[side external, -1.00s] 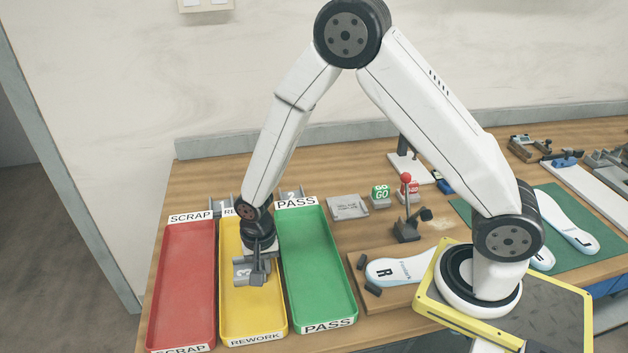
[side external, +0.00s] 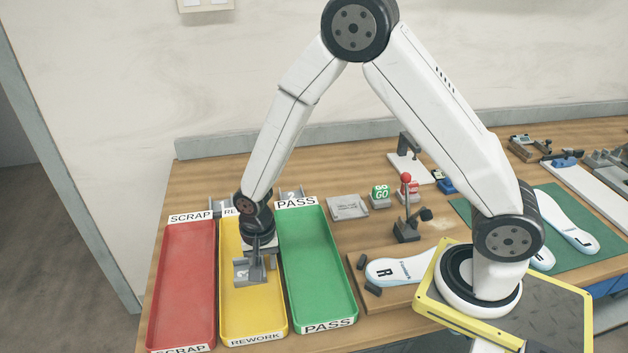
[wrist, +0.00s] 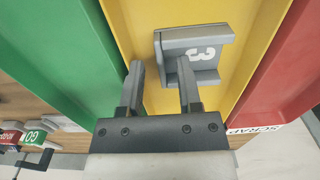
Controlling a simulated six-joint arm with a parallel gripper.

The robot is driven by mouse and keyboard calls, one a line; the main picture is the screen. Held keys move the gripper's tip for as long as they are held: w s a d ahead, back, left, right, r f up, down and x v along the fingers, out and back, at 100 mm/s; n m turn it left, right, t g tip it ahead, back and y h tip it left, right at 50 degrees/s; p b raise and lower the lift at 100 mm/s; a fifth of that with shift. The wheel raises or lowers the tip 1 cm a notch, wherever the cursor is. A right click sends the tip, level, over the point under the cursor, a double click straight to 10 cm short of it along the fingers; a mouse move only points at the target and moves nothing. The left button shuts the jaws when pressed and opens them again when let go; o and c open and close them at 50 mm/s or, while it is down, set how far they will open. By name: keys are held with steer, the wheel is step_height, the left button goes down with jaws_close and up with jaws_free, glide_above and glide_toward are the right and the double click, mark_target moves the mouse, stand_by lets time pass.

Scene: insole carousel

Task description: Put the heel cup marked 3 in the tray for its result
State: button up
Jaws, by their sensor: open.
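The grey heel cup marked 3 (wrist: 192,50) sits in the yellow REWORK tray (side external: 258,318); its white 3 shows in the wrist view. In the side view the cup (side external: 242,273) is partly covered by my gripper (side external: 257,262). My gripper is open at the cup, over the yellow tray. In the wrist view my gripper (wrist: 160,85) has one finger overlapping the cup's near edge and the other apart from it, over the tray; I cannot tell whether the first touches the cup.
The red SCRAP tray (side external: 186,285) and the green PASS tray (side external: 315,265) flank the yellow tray closely. Grey pieces stand behind the trays, a grey plate (side external: 347,207) and GO block (side external: 380,196) to their right. A red-knobbed lever stand (side external: 406,228) is beyond the green tray.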

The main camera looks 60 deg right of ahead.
step_height(320, 180, up, 11)
stand_by(0.7)
steer(key=shift+f, duration=0.1)
stand_by(0.4)
steer(key=s+d+r+n+t, duration=0.1)
steer(key=s+d+n+t, duration=0.1)
steer(key=s+d+n, duration=0.6)
steer(key=shift+s+d+r+n+t, duration=0.15)
steer(key=shift+s+d+n+t, duration=0.25)
steer(key=shift+s, duration=0.65)
steer(key=shift+a, duration=0.15)
stand_by(0.4)
